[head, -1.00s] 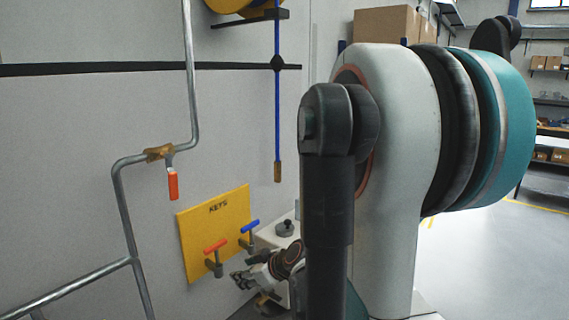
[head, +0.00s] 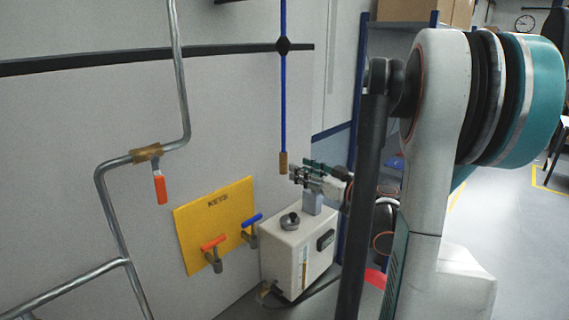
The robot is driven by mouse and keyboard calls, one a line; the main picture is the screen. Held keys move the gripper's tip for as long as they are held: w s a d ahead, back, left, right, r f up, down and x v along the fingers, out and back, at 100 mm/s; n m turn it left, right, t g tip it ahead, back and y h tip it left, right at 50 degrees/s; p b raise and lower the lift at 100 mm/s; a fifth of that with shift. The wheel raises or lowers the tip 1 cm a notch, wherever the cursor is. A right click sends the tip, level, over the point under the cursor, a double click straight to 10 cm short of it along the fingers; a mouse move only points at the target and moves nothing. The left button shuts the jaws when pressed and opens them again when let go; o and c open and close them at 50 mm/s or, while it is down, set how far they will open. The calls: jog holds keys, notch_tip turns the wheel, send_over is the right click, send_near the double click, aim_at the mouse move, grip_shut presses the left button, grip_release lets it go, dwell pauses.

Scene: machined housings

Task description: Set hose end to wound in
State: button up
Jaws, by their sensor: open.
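A blue hose (head: 283,100) hangs straight down the wall in the head view, passing a dark round knob on a black rail. Its brass-coloured hose end (head: 283,163) hangs free above a white box. My gripper (head: 296,174) is just to the right of the hose end, pointing left, with its fingers apart and nothing visible between them. The fingertips look close to the brass end, but I cannot tell whether they touch it. The reel above the hose is out of the picture.
A white box (head: 284,258) with a dark knob on top stands below the hose end. Metal pipes with an orange-handled valve (head: 159,183) run along the left wall.

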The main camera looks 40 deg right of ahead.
aim_at(283, 173)
jog(key=w, duration=0.8)
jog(key=shift+w+a, duration=0.1)
jog(key=shift+a, duration=0.3)
grip_shut()
jog(key=shift+r, duration=0.1)
